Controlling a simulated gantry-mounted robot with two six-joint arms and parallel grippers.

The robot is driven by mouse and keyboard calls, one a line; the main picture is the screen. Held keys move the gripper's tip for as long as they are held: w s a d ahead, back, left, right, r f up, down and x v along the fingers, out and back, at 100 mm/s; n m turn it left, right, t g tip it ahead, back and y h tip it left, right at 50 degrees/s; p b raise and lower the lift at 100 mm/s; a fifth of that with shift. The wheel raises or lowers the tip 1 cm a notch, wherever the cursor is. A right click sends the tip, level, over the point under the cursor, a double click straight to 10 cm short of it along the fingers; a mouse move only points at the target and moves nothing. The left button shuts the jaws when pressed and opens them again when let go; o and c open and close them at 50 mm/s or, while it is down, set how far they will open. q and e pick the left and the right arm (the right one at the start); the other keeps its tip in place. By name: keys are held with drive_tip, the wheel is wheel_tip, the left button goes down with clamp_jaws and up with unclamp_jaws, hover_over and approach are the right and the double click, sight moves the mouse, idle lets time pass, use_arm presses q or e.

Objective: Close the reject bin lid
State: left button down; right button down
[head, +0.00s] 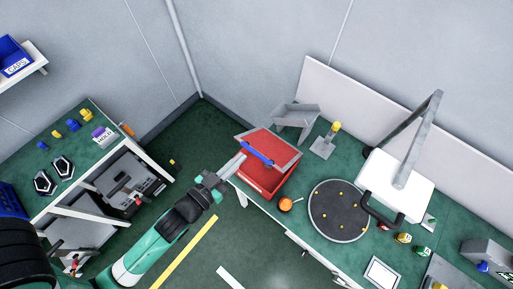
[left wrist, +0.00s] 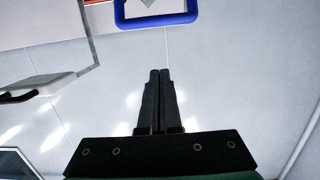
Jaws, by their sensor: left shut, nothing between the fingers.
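The red reject bin (head: 262,182) stands at the near left corner of the green bench. Its lid (head: 283,151), a red panel with a grey edge, is raised and tilted above the bin, leaving the inside showing below it. A blue handle (head: 257,152) runs across the lid; a blue loop, likely this handle, shows at the top of the left wrist view (left wrist: 157,22). My left gripper (head: 240,158) is shut and empty, its fingertips by the left side of the lid. Whether they touch it I cannot tell. My right gripper is not in view.
A grey tray (head: 296,116) and a yellow-topped post (head: 335,127) stand behind the bin. An orange round item (head: 286,204) and a dark round turntable (head: 338,222) lie to its right. A white machine (head: 396,185) stands further right. The floor left of the bench is mostly clear.

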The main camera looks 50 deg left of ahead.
use_arm(q)
hover_over(252, 152)
drive_tip(key=shift+w+d+f+p, duration=0.25)
drive_tip(key=shift+d+f+p, duration=0.05)
drive_tip(key=shift+f, duration=0.1)
drive_tip(key=f, duration=0.2)
drive_tip(key=s+f+b, duration=0.1)
drive_tip(key=f, duration=0.1)
drive_tip(key=shift+s+d, duration=0.1)
